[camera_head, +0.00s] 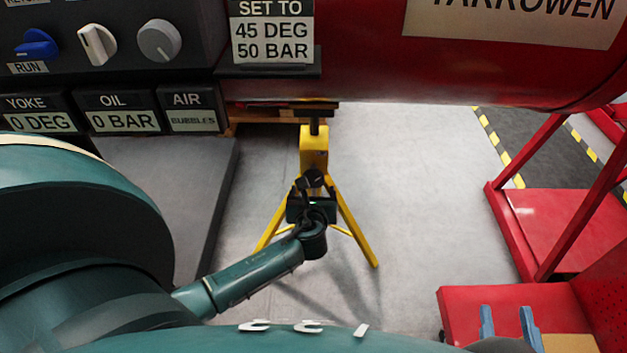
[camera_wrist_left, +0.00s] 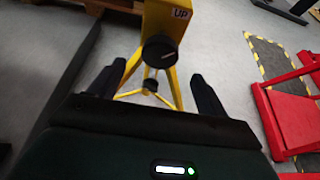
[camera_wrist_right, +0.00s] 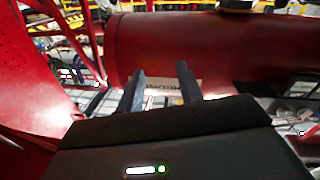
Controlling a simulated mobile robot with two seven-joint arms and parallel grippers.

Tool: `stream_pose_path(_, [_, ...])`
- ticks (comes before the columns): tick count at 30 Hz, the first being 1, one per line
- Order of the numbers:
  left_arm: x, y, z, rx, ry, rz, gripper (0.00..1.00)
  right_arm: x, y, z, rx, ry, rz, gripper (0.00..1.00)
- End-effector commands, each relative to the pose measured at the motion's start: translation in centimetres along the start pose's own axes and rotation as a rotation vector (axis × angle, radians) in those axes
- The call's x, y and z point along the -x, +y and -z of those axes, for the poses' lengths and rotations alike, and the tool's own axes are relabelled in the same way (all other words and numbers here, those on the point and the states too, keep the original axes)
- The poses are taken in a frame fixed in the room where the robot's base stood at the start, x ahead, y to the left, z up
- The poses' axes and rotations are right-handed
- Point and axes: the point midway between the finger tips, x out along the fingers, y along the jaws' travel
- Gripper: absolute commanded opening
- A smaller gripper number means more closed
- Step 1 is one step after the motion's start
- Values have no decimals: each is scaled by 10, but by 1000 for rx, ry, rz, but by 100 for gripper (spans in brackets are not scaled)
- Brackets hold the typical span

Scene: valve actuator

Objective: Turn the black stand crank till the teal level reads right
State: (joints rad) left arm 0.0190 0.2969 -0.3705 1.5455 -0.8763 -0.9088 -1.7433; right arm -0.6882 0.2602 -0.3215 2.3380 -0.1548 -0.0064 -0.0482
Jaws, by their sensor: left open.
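The yellow stand (camera_head: 314,146) stands on the floor under the red cylinder on splayed legs. Its black crank (camera_head: 314,179) shows as a dark round knob on the stand's front. In the left wrist view the black crank (camera_wrist_left: 159,49) lies just beyond and between the open fingers, below an "UP" label. My left gripper (camera_head: 313,199) is in front of the stand and empty; the view does not settle whether it touches the crank. My right gripper (camera_head: 507,322) is open and empty at the lower right, away from the stand. I cannot make out a teal level.
The red cylinder (camera_head: 370,75) hangs above the stand. A panel at left reads yoke 0 DEG (camera_head: 38,122), oil 0 BAR (camera_head: 121,121) and air BUBBLES. A sign (camera_head: 271,35) reads 45 DEG, 50 BAR. A red frame (camera_head: 545,220) stands at right; floor between is clear.

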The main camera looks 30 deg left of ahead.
Motion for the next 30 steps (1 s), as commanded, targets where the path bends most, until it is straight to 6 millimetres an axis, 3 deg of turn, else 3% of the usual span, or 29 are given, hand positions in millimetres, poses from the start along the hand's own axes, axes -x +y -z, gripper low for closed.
stream_pose_path(6, [-51,0,4,4,-1,-1,76,0,-10,-4,19,117,21,36])
stream_pose_path(13, [-86,0,4,3,1,-1,76,-4,-11,-2,-31,145,25,36])
stream_pose_path(18, [-97,0,2,4,2,1,76,-5,-12,0,-48,151,29,36])
stream_pose_path(27, [-98,0,1,4,2,1,76,-5,-12,1,-53,151,29,36])
stream_pose_path(30, [-98,0,1,4,2,1,68,-5,-12,1,-53,151,29,36])
